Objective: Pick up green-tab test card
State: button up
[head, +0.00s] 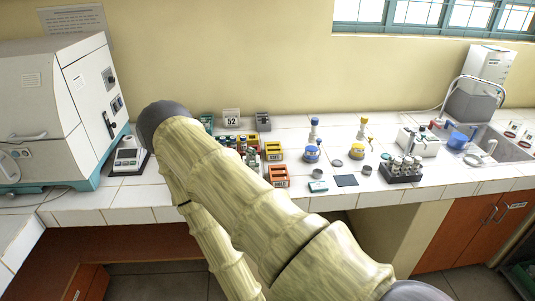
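I cannot make out a green-tab test card for certain. A small pale piece with a teal-green part (318,187) lies near the counter's front edge, right of the orange box; it is too small to identify. My pale, wood-patterned arm crosses the middle of the head view and hides part of the counter and its front edge. I cannot make out my gripper or its fingers, so what it holds does not show.
An orange box (278,176), a yellow box (274,151), a dark flat square (345,181), blue-capped (312,153) and yellow-capped (358,151) vessels and a tube rack (401,170) stand on the white tiled counter (440,185). A large cabinet-like machine (55,110) stands left.

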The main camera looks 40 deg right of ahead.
aim_at(252, 155)
jog(key=z, duration=1.3)
